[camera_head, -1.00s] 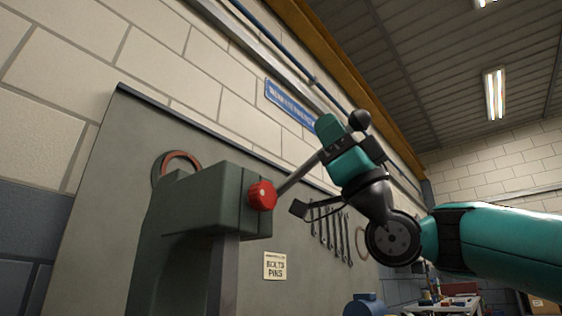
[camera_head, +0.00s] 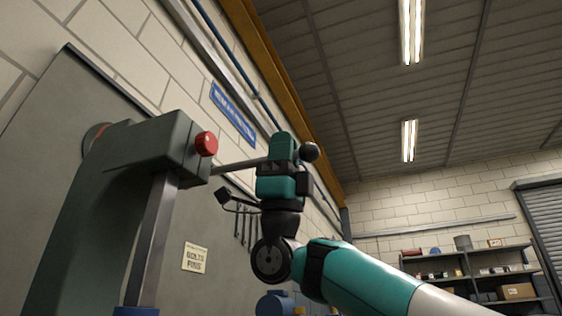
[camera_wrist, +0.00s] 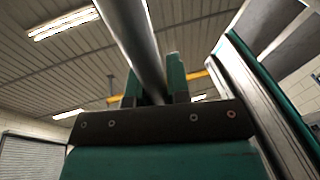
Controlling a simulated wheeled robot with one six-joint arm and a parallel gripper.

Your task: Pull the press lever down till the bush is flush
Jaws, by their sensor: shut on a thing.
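The press (camera_head: 125,165) is a dark green-grey casting at the left in the head view, with a red round hub (camera_head: 206,143) on its head. My gripper (camera_head: 277,140) is shut on the lever just short of the knob. In the wrist view the lever (camera_wrist: 136,38) passes between the two green fingers (camera_wrist: 155,85). The square steel ram (camera_head: 152,240) hangs below the press head. The bush is not in view.
A grey board with a label (camera_head: 195,257) and hanging wrenches (camera_head: 243,228) is behind the press. A blue sign (camera_head: 232,114) is on the wall. Shelves (camera_head: 470,272) stand far right. The space right of the lever looks clear.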

